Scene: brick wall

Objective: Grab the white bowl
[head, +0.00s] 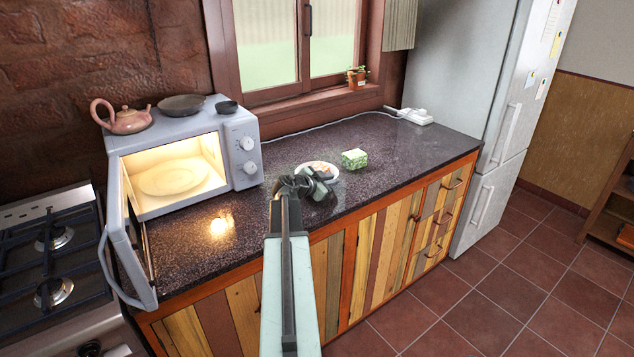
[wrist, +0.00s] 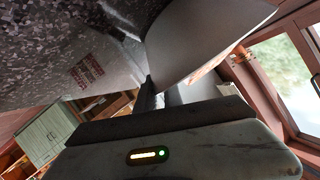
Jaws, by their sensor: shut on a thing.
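The white bowl (head: 317,167) is on or just above the dark speckled counter in the head view, with something orange-brown showing inside it. My gripper (head: 318,188) is at its near side and covers part of it. In the wrist view the bowl (wrist: 195,45) is a large pale curved wall right at the fingers. My gripper (wrist: 150,96) is shut on the bowl's edge there. I cannot tell whether the bowl's base touches the counter.
A teapot (head: 125,120), a dark dish (head: 181,105) and a small dark bowl (head: 226,107) sit on top.

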